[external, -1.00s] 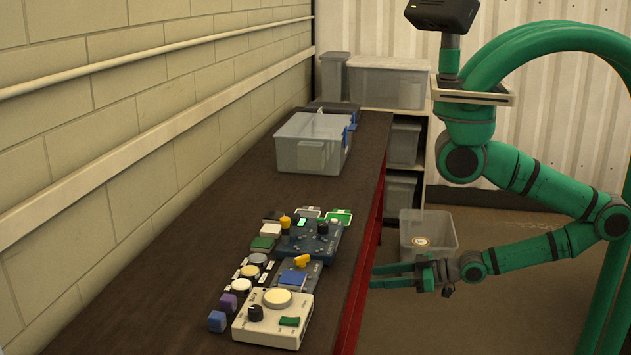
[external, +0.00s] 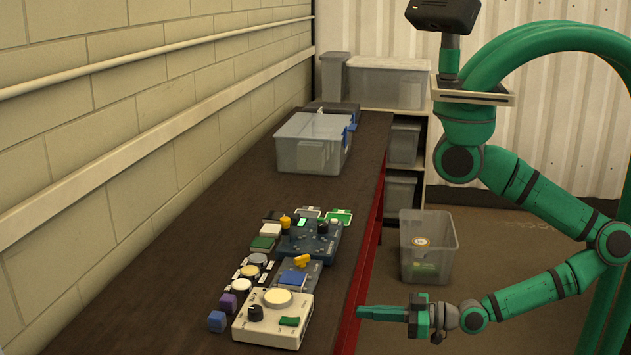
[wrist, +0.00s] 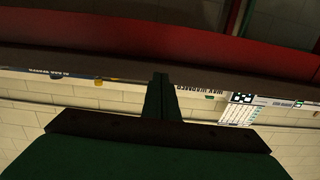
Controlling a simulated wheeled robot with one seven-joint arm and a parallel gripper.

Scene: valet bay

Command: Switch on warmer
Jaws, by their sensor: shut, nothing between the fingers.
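The warmer seems to be the cream box (external: 262,331) at the near end of the bench. It has a round cream disc (external: 278,296) on top, a black knob (external: 255,313) and a green rocker switch (external: 289,321); which way the switch is tipped I cannot tell. In the wrist view, which is upside down, its front (wrist: 190,91) carries lettering like "wax warmer", and the green switch (wrist: 210,97) shows beside it. My gripper (external: 359,312) is shut and empty, held level off the bench's front edge, fingers pointing at the bench, right of the box and apart from it.
Behind the box stand a grey-blue unit (external: 315,270) with a yellow lever and a dark blue unit (external: 325,242) with knobs. Several coloured blocks and round buttons line the wall side. A clear bin (external: 312,155) sits farther back; another (external: 449,240) is on the floor.

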